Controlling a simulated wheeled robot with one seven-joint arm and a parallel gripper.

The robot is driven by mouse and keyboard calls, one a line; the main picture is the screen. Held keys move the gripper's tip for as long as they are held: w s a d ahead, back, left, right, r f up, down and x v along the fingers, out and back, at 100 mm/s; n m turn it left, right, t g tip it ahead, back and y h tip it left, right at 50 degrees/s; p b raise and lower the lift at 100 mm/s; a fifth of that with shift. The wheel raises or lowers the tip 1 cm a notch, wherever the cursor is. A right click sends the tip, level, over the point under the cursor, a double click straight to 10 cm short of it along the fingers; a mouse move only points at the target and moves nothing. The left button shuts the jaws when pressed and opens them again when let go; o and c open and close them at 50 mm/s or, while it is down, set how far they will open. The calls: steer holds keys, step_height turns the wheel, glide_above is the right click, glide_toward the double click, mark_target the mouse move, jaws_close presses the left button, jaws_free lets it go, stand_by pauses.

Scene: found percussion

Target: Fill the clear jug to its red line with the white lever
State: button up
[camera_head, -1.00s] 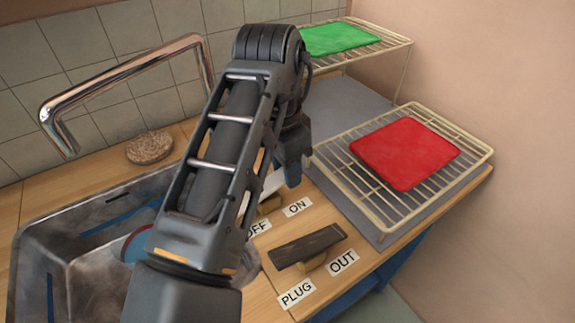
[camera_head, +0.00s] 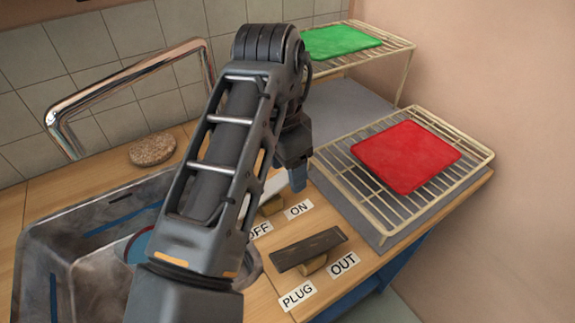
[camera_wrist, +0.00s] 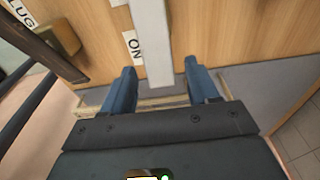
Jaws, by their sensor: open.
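The white lever (camera_head: 273,186) is partly hidden behind my arm in the head view, between the OFF and ON labels. In the wrist view the white lever (camera_wrist: 151,40) runs down between the two blue fingers of my gripper (camera_wrist: 160,67), beside the ON label (camera_wrist: 134,46). The fingers are open, one on each side of its end, with gaps visible. My gripper (camera_head: 298,180) also shows in the head view above the ON label. A round, red-edged blue item (camera_head: 137,246) in the sink is mostly hidden by my arm; I cannot tell if it is the jug.
A dark lever (camera_head: 308,248) stands between the PLUG and OUT labels. The metal sink (camera_head: 62,238) and tap pipe (camera_head: 120,72) are at left.

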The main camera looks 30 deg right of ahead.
mark_target(284, 178)
steer(key=r+p, duration=0.1)
steer(key=r, duration=0.1)
steer(key=r+p, duration=0.4)
steer(key=r, duration=0.1)
steer(key=shift+a, duration=0.4)
